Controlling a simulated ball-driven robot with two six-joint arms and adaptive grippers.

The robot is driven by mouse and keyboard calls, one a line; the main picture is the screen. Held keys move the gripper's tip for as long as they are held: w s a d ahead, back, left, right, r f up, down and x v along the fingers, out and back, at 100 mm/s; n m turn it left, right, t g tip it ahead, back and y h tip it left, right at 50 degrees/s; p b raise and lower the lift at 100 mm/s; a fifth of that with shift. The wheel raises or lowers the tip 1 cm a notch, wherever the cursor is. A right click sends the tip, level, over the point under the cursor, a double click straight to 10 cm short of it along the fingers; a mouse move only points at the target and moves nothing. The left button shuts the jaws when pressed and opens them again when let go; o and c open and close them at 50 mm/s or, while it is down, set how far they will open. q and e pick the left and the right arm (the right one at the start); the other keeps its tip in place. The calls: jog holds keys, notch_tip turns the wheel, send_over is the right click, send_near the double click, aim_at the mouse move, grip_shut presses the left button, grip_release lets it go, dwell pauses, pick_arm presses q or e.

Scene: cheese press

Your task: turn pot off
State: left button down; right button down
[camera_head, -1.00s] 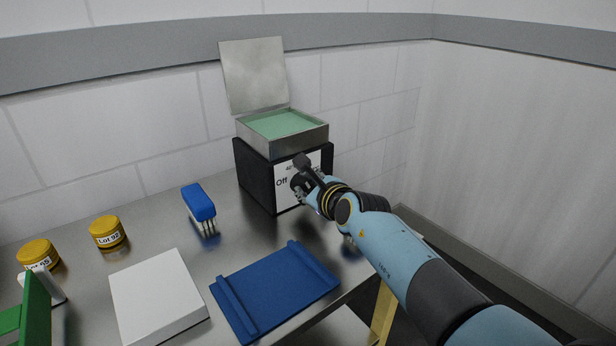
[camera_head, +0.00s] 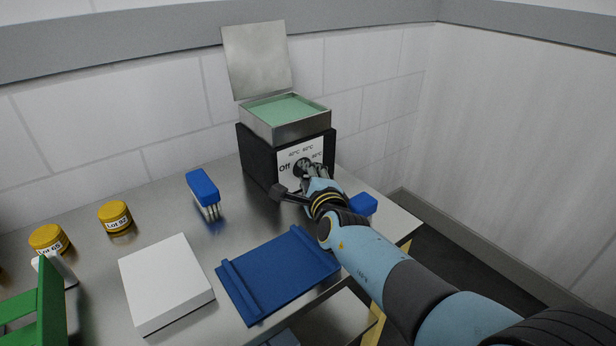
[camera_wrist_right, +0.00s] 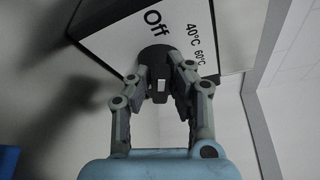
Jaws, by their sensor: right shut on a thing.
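The pot is a black box (camera_head: 258,160) with an open metal basin (camera_head: 300,129) of green content on top, its lid (camera_head: 257,58) raised. Its white front panel (camera_head: 287,182) reads "Off", 40°C and 60°C; the panel also shows in the right wrist view (camera_wrist_right: 120,35). The dark round knob (camera_wrist_right: 155,54) sits between my right fingers in that view. My right gripper (camera_head: 305,170) is shut on the knob at the panel. My left gripper is out of view.
A blue brush (camera_head: 203,190), yellow "Lot" jars (camera_head: 115,216), a white block (camera_head: 166,282), a blue tray (camera_head: 280,272) and a green object (camera_head: 45,300) stand on the metal table. Another blue item (camera_head: 362,205) is right of my wrist. A wall is close behind.

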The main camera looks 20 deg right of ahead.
jog(key=shift+f, duration=0.1)
dwell(0.3)
jog(key=c, duration=1.2)
grip_release()
jog(key=shift+c, duration=0.2)
jog(key=s, duration=0.5)
jog(key=s+r, duration=0.1)
jog(key=s, duration=0.1)
jog(key=shift+s+a+r, duration=0.1)
jog(key=shift+s, duration=0.15)
